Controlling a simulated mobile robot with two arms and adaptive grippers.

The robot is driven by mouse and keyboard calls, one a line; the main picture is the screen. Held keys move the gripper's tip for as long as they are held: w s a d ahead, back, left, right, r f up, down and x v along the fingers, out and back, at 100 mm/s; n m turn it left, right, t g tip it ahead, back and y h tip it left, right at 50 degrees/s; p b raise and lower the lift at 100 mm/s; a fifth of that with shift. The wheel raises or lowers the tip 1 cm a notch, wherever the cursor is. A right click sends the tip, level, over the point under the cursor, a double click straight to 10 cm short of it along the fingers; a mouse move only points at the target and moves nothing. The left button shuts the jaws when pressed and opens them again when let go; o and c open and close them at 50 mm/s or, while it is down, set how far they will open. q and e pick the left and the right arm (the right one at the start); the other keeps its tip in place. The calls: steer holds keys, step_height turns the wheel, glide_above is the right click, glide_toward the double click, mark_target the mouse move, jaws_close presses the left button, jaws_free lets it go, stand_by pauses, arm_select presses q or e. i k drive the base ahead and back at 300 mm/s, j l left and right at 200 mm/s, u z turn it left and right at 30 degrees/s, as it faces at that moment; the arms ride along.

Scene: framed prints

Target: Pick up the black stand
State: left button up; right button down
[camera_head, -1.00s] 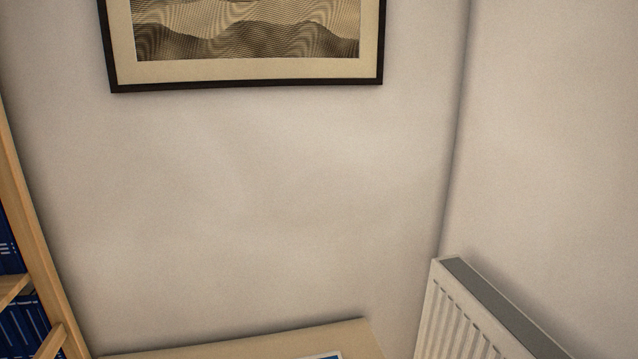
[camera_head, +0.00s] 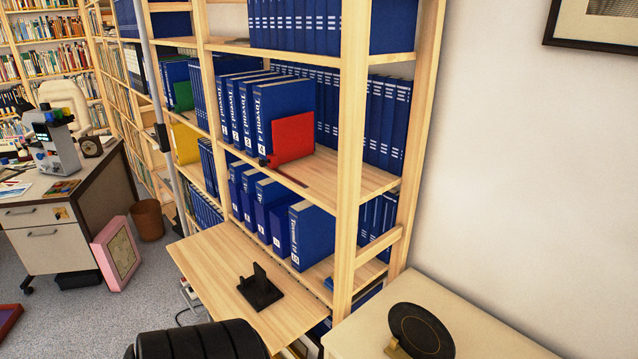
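A small black stand (camera_head: 260,288) stands on a light wooden pull-out shelf (camera_head: 215,262) in front of the bookcase. It has a flat base and upright prongs, and nothing rests on it. A black round plate (camera_head: 420,330) with a thin ring leans on a gold-coloured holder on the pale cabinet top at the lower right. Neither of my grippers shows in the view.
The bookcase (camera_head: 352,150) holds several blue volumes and a red bookend (camera_head: 293,138). A black padded chair (camera_head: 200,342) is at the bottom. A desk (camera_head: 75,215) with a microscope stands left. A pink frame (camera_head: 116,254) leans by a bin (camera_head: 148,220). Grey floor lies between.

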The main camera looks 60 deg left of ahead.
mark_target(261, 292)
steer(key=u, duration=2.4)
steer(key=k+l+u, duration=0.1)
steer(key=l+u, duration=0.25)
steer(key=l, duration=0.15)
